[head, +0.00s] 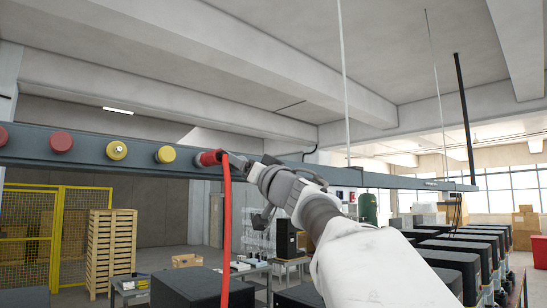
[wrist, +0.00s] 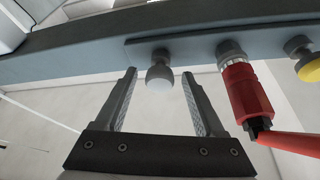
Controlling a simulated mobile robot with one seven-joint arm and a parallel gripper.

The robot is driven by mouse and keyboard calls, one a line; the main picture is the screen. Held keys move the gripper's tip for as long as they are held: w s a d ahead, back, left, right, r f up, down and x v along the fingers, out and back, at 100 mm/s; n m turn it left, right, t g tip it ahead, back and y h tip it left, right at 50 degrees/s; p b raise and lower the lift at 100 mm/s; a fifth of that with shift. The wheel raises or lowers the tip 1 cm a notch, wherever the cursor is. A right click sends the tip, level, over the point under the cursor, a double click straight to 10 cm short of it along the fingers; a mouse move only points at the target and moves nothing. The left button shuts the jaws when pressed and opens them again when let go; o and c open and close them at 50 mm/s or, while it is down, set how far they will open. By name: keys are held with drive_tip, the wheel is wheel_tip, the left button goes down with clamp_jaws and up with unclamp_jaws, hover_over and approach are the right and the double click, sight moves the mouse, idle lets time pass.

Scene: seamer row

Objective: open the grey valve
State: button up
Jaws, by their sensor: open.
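The grey valve shows in the wrist view as a rounded grey knob (wrist: 159,78) on a short stem under the blue-grey beam (wrist: 70,62). My gripper (wrist: 158,92) is open, with one finger on each side of the knob and a visible gap to both. The knob sits near the fingertips, and the fingers do not appear to touch it. In the head view my gripper (head: 240,160) reaches up to the beam (head: 90,150), just right of a red hose fitting (head: 210,157).
The red fitting (wrist: 238,90) is close to my right finger in the wrist view, its red hose (head: 227,230) hanging down. A yellow knob (head: 165,155), another yellow knob (head: 117,151) and red knobs (head: 61,142) line the beam leftward. Dark machines (head: 455,255) stand below right.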

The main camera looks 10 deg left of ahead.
drive_tip(key=shift+w+a+r, duration=0.25)
drive_tip(key=shift+w+a, duration=0.15)
drive_tip(key=shift+w, duration=0.05)
clamp_jaws()
idle(1.3)
